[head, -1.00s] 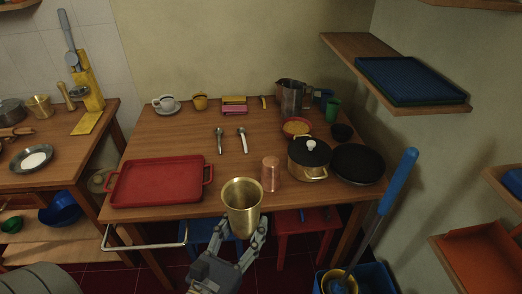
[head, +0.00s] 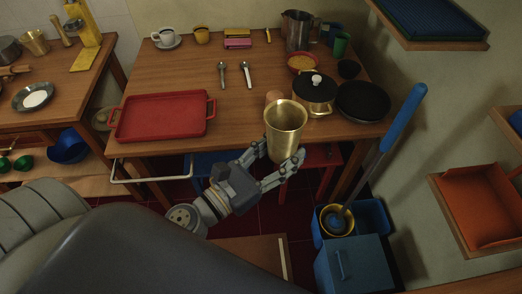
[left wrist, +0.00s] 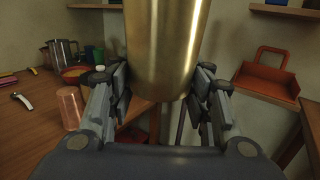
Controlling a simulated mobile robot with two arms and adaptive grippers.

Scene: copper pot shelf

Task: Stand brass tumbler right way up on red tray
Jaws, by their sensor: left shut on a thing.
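The brass tumbler (head: 286,128) is held upright, mouth up, in front of the table's front edge. My left gripper (head: 277,164) is shut on its lower part. In the left wrist view the tumbler (left wrist: 165,45) fills the upper middle between the fingers (left wrist: 162,95). The red tray (head: 163,117) lies empty on the table's front left, to the left of the tumbler and apart from it. My right gripper is not in view.
A copper cup (left wrist: 69,108) stands on the table, mostly hidden behind the tumbler in the head view. A lidded pot (head: 313,93) and a black pan (head: 362,101) stand to the right. A white rail (head: 150,180) runs along the table front.

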